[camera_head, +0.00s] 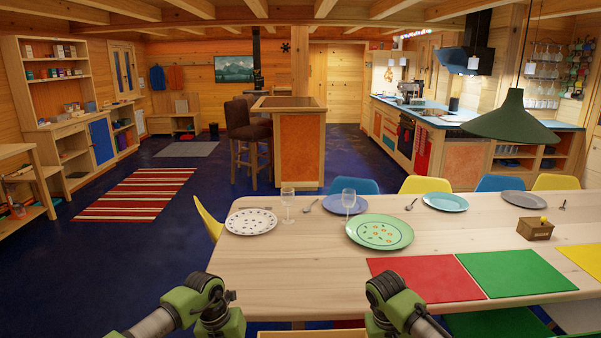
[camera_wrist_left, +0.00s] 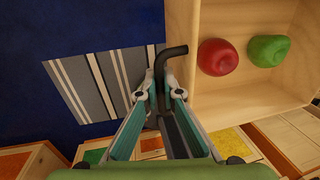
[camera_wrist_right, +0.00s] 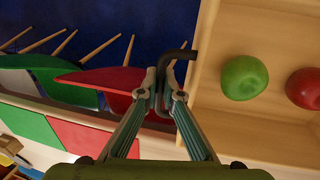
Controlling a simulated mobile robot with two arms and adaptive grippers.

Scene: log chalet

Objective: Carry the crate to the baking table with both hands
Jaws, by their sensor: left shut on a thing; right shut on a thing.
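The pale wooden crate (camera_wrist_left: 180,35) also shows in the right wrist view (camera_wrist_right: 207,40); only a thin strip of its rim (camera_head: 310,333) shows at the bottom of the head view. A red apple (camera_wrist_left: 217,57) and a green apple (camera_wrist_left: 268,50) lie inside it. My left gripper (camera_wrist_left: 160,92) is shut on a dark bent handle (camera_wrist_left: 173,52) at one crate side. My right gripper (camera_wrist_right: 165,88) is shut on a similar dark handle (camera_wrist_right: 178,55) at the other side. I cannot tell which table is the baking table.
A long wooden table (camera_head: 290,262) set with plates, glasses and coloured mats stands close in front, chairs behind it. A wooden island (camera_head: 288,142) with stools stands farther back. Dark blue floor (camera_head: 130,240) is open at left, with a red striped rug (camera_head: 135,193).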

